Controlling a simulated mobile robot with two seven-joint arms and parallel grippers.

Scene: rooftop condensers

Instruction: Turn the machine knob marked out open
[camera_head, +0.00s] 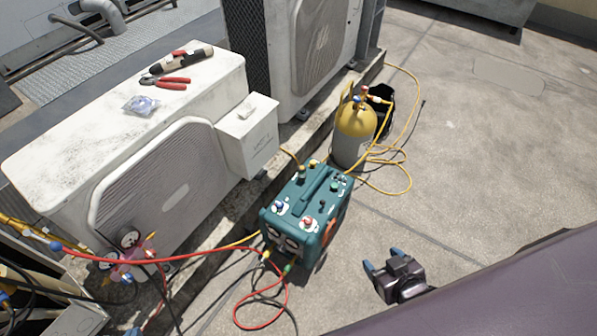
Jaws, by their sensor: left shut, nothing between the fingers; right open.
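The teal machine (318,205) stands on the concrete in the middle of the view. On its top are a blue knob (280,207) and a red knob (308,222) near the front end. The markings at the knobs are too small to read. My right gripper (383,261) is open and empty, to the right of the machine and apart from it. Only a blue fingertip of my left gripper (133,331) shows at the bottom left edge, below the gauges; it is shut, and the rest is out of view.
A white condenser (70,150) stands at the left, with red pliers (172,83) on top. A yellow cylinder (355,125) stands behind the machine. Red, yellow and black hoses cross the floor around the machine. A gauge set (130,240) is at the left. Concrete on the right is clear.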

